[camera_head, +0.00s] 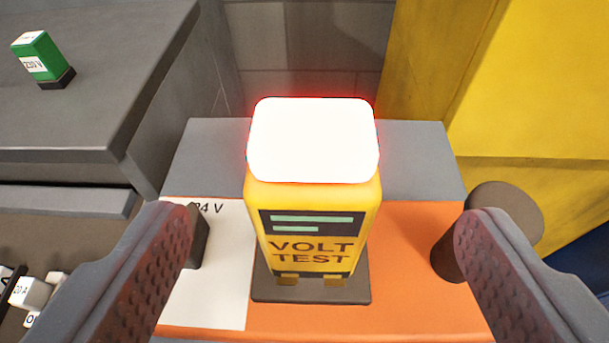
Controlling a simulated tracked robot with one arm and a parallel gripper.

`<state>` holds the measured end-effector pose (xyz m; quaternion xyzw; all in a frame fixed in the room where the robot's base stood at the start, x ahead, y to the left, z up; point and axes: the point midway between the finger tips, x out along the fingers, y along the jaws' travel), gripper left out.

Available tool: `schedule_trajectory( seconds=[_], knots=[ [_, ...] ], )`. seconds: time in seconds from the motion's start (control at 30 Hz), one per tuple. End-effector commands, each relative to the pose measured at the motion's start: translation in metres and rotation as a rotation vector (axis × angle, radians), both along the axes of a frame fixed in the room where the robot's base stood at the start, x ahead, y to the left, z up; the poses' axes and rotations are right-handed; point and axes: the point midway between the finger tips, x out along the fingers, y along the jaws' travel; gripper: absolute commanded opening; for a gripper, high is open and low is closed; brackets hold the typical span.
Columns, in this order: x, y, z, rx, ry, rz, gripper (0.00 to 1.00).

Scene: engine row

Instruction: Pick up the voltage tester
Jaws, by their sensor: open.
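The voltage tester (312,225) is a yellow upright block marked "VOLT TEST", with a dark display with green bars and a bright white, red-edged glowing top. It stands on a dark base plate (310,293) in the middle of the camera view. My gripper (322,235) is open, with one finger on the left and one on the right of the tester. Both fingers are apart from it, with a gap on each side. Nothing is held.
The tester stands on a box (420,290) with a white "24 V" part and an orange part. Dark round posts (455,250) rise beside it. A green block (42,58) sits on a grey cabinet at left. Small white fuses (32,292) lie lower left. A yellow wall (540,80) is at right.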

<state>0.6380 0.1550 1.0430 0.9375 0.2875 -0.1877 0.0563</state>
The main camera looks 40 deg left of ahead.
Motion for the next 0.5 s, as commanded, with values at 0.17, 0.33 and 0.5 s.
schedule_trajectory(
  seconds=[0.17,0.33,0.5],
  knots=[
    [0.019,0.013,-0.01,-0.002,-0.001,0.001,0.76],
    [0.027,0.019,-0.014,-0.002,-0.001,0.001,0.76],
    [0.03,0.023,-0.018,-0.002,-0.001,0.002,0.76]
  ],
)
